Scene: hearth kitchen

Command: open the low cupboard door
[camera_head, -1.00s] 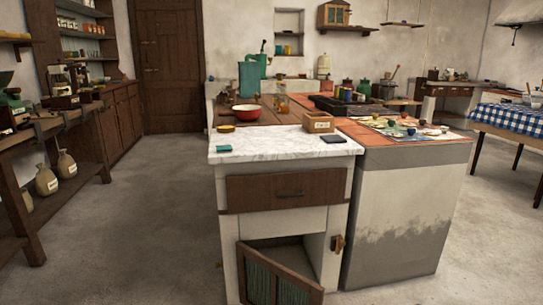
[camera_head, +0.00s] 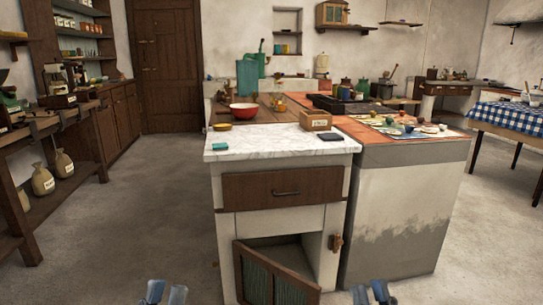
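The low cupboard door (camera_head: 273,275) has a brown wooden frame with greenish ribbed panels. It stands ajar, swung out from its left side, with the dark opening (camera_head: 290,250) showing above and behind it. Its bottom is cut off by the picture's edge. A wooden latch piece (camera_head: 335,243) sits on the right post of the cupboard (camera_head: 225,235). My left gripper (camera_head: 166,290) is at the bottom edge, left of the door, with its two fingers apart and nothing between them. My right gripper (camera_head: 370,292) is at the bottom edge, right of the door, also with fingers apart and empty.
Above the cupboard is a brown drawer (camera_head: 283,187) under a marble top (camera_head: 260,143) holding a wooden box (camera_head: 315,121) and small items. A plastered block (camera_head: 400,205) adjoins on the right. The floor (camera_head: 130,215) to the left is clear.

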